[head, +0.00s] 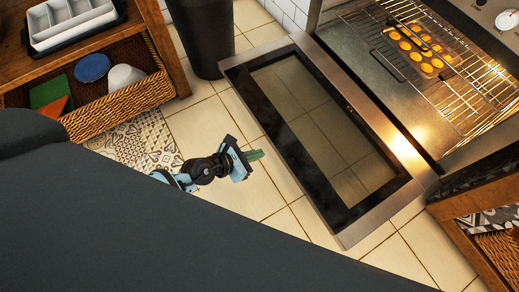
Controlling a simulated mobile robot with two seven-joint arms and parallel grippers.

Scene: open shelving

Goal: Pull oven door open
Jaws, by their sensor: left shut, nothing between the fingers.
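The oven door (328,133) is swung down and open, with a metal frame around a dark glass pane. The oven cavity (420,60) behind it is lit and exposed. My left gripper (254,155) shows green fingertips that are together, with nothing held. In the picture it is just left of the door's left edge, over the tiled floor. It appears apart from the door, though the exact gap is hard to judge. The door's handle cannot be made out. My right gripper is not in view.
Wire racks (445,70) in the oven hold a tray of round yellow-orange items (420,47). A dark bin (201,35) stands beyond the door. Wooden shelving with a wicker basket (120,108) is at left. Tiled floor (225,205) around the gripper is clear.

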